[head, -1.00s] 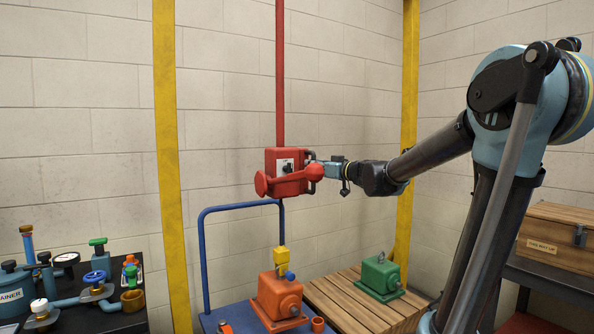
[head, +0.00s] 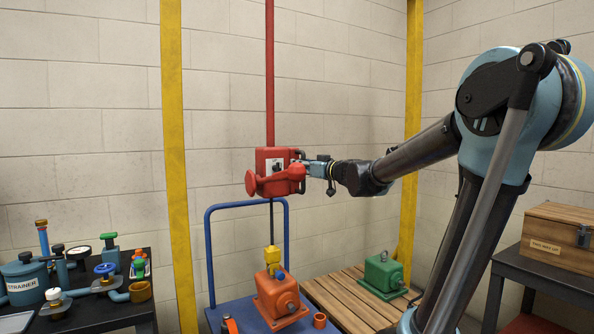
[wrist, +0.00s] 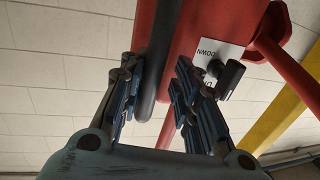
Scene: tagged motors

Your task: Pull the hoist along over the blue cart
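The red hoist (head: 272,172) hangs on a red pole in the head view; its red body also shows in the wrist view (wrist: 205,30). A dark line runs down from it to a yellow hook block (head: 271,258). The blue cart (head: 240,318) stands below, with an orange motor (head: 278,296) at its right. The block is just above the motor; I cannot tell whether they are joined. My gripper (head: 312,170) is at the hoist's right side.
A green motor (head: 383,274) sits on a wooden pallet (head: 345,300) right of the cart. Yellow posts stand left (head: 174,150) and right (head: 411,130). A dark bench (head: 125,318) with fittings is at left. A wooden crate (head: 556,236) sits on a dark stand at right.

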